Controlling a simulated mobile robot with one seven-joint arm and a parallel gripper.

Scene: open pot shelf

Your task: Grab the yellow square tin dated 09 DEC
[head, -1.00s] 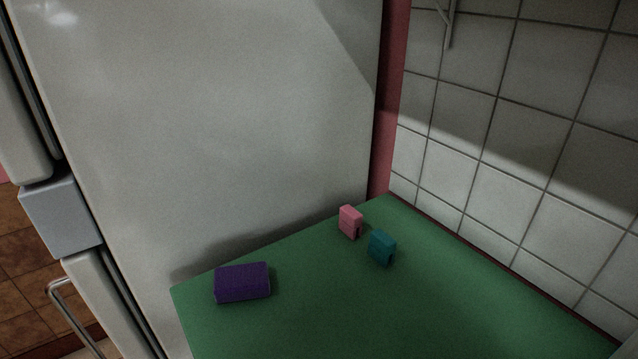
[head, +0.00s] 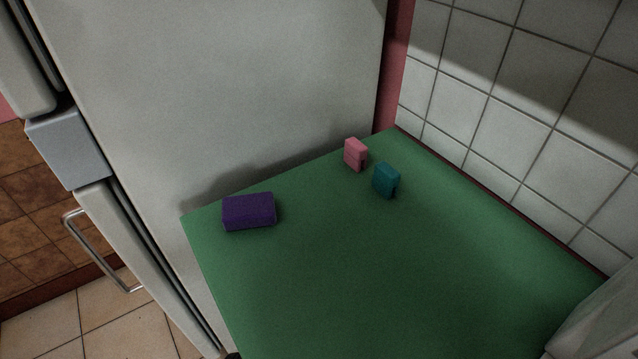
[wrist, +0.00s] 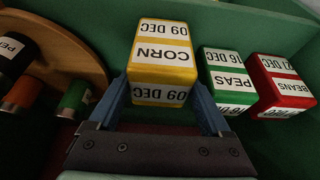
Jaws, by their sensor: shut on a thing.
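In the wrist view, the yellow square tin (wrist: 164,73) has white labels that read CORN and 09 DEC, upside down in the picture. My gripper (wrist: 168,97) is shut on this tin, with one blue finger against each side of its near end. The tin's underside and far face are hidden. Neither the tin nor my gripper shows in the head view.
Right of the tin stand a green PEAS tin (wrist: 228,79) and a red BEANS tin (wrist: 279,84). A round wooden tray (wrist: 75,50) with several cans is at left. The head view shows a green surface (head: 330,270) with a purple block (head: 249,211), a pink block (head: 355,154) and a teal block (head: 386,180).

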